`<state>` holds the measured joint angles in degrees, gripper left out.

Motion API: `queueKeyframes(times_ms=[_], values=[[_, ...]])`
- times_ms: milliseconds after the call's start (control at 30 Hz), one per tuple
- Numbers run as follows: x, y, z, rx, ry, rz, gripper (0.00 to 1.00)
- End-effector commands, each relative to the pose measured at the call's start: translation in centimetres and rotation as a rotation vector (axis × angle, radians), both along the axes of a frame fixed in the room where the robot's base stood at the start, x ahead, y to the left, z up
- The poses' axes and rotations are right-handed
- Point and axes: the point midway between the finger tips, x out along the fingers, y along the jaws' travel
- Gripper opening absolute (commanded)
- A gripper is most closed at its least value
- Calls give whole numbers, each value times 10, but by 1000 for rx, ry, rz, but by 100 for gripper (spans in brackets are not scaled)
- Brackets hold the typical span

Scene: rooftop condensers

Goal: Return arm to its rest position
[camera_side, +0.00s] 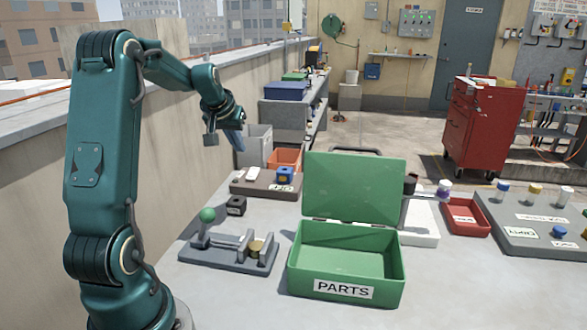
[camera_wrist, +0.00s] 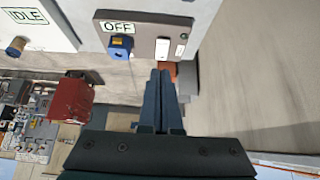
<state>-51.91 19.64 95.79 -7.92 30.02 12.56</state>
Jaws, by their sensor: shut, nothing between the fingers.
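My green arm is raised at the left of the side view, bent over at the top. My gripper (camera_side: 238,147) hangs in the air beyond the work table, above and behind the dark base with the blue block. In the wrist view the two dark fingers (camera_wrist: 160,72) lie side by side, shut and empty. No object is between them. The wrist view is turned, showing an "OFF" label (camera_wrist: 117,27) beside a blue knob-like piece (camera_wrist: 120,47) at the top.
An open green PARTS box (camera_side: 347,276) stands on the table, its lid up. A grey fixture with a green ball knob (camera_side: 207,215) and a dark base with a blue block (camera_side: 285,174) are nearby. A low wall (camera_side: 40,150) runs behind my arm. A red cabinet (camera_side: 483,125) stands farther back.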

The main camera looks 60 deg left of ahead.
Motion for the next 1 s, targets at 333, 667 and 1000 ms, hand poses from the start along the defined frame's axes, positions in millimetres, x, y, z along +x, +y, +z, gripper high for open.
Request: queueKeyframes(times_ms=[333,667,1000], values=[[2,-3,0,0,0,-8,0],[41,-130,72,100,-98,-324,0],[-37,-290,75,66,-89,-693,0]])
